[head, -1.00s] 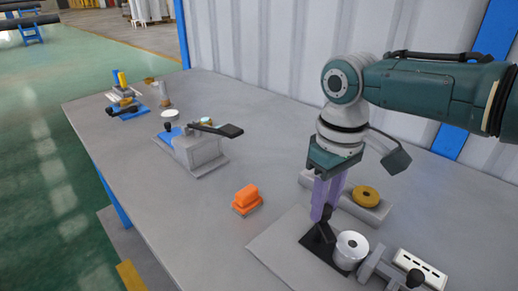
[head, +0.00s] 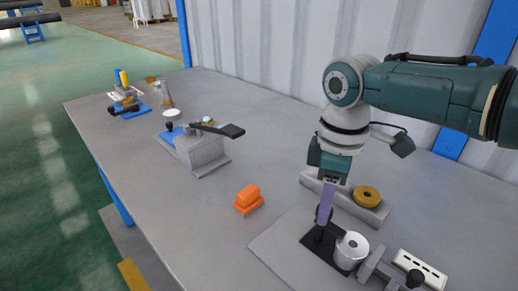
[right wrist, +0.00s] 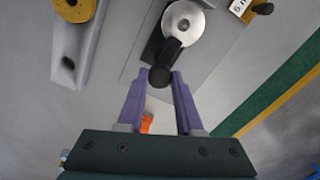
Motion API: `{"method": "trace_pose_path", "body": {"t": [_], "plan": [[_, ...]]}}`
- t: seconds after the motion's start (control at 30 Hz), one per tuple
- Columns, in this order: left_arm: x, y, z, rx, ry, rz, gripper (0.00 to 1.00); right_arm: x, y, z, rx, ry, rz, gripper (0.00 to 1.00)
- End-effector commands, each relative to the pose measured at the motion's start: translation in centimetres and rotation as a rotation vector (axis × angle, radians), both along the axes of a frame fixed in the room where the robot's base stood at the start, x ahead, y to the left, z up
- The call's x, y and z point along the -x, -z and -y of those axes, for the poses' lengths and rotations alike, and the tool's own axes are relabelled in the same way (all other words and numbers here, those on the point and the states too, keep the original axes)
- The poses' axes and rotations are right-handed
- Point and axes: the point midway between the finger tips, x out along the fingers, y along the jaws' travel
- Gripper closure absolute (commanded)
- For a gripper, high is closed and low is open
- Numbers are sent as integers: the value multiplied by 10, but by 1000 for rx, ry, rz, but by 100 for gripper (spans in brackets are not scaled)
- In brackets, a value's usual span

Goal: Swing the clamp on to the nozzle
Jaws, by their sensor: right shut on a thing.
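A black clamp handle with a round knob (right wrist: 160,77) rises from a black plate (head: 313,245) on the flat grey base. A short white-metal cylinder (head: 351,247), perhaps the nozzle, stands beside the handle; its round top (right wrist: 183,25) shows in the right wrist view. My right gripper (head: 325,212) points down over the handle, with its purple fingers on either side of the knob, shut on it. In the right wrist view the handle runs from near the cylinder to between the fingertips (right wrist: 156,75). My left gripper is not in view.
A grey block with a brass ring (head: 367,197) stands behind the gripper. A grey bracket with a black knob (head: 415,277) and a white slotted block (head: 421,265) are at right. An orange block (head: 248,196) and a grey lever fixture (head: 203,150) stand left, with clear table between.

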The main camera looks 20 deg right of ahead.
Motion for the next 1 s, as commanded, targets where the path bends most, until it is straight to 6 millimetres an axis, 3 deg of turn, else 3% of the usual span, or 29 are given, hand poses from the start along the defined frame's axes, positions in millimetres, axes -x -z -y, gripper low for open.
{"method": "trace_pose_path", "body": {"t": [0.4, 0.43, 0.6, 0.7, 1.0], "plan": [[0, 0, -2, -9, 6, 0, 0, 0, 0, 0, -1, -8, -1, 100], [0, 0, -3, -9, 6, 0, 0, 0, 0, 0, 0, -8, 0, 62], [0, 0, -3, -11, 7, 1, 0, 0, 0, 0, 0, -7, 0, 43], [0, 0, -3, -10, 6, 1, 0, 0, 0, 0, 0, -7, 0, 35], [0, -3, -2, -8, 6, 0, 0, 0, -6, 0, 0, -7, 1, 35]]}}
